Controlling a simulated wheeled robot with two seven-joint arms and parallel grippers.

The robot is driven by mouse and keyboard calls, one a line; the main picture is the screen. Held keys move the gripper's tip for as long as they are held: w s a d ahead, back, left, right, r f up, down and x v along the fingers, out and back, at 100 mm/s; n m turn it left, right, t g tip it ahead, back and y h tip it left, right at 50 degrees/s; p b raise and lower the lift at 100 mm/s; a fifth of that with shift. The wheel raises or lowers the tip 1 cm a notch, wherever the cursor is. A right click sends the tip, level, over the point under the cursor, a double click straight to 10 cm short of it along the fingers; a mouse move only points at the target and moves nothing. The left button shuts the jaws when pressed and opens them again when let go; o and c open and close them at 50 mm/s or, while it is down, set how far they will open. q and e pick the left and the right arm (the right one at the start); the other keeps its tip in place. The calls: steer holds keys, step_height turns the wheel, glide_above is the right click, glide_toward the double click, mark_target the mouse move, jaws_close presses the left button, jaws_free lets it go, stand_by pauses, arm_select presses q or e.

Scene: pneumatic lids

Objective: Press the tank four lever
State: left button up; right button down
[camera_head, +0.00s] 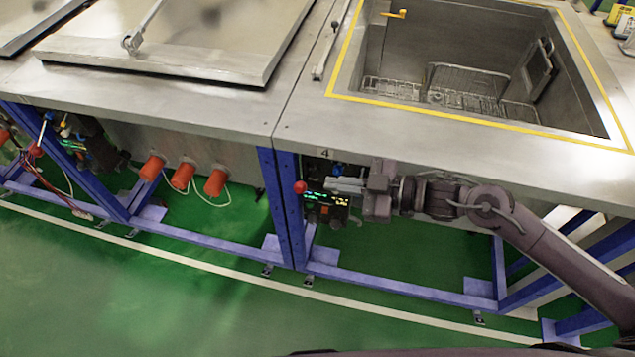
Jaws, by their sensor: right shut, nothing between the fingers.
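The tank four lever (300,187) ends in a red ball knob. It sits below the tank edge, just right of a blue frame post. The plate with the number 4 (325,153) is on the edge above it. Tank four (450,60) stands open, with wire racks inside. My left gripper is not in view.
The steel counter edge (440,150) runs above my right arm. A blue post (287,205) stands just left of the knob. A closed lid (170,40) covers the tank to the left. Several orange-capped pipes (183,176) stick out below it. Green floor lies in front.

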mark_target(306, 179)
steer(key=w+a+f, duration=0.2)
steer(key=a+f, duration=0.1)
steer(key=a, duration=0.1)
steer(key=shift+w+f+p, duration=0.25)
steer(key=shift+f+p, duration=0.1)
steer(key=shift+p, duration=0.05)
steer(key=shift+a, duration=0.1)
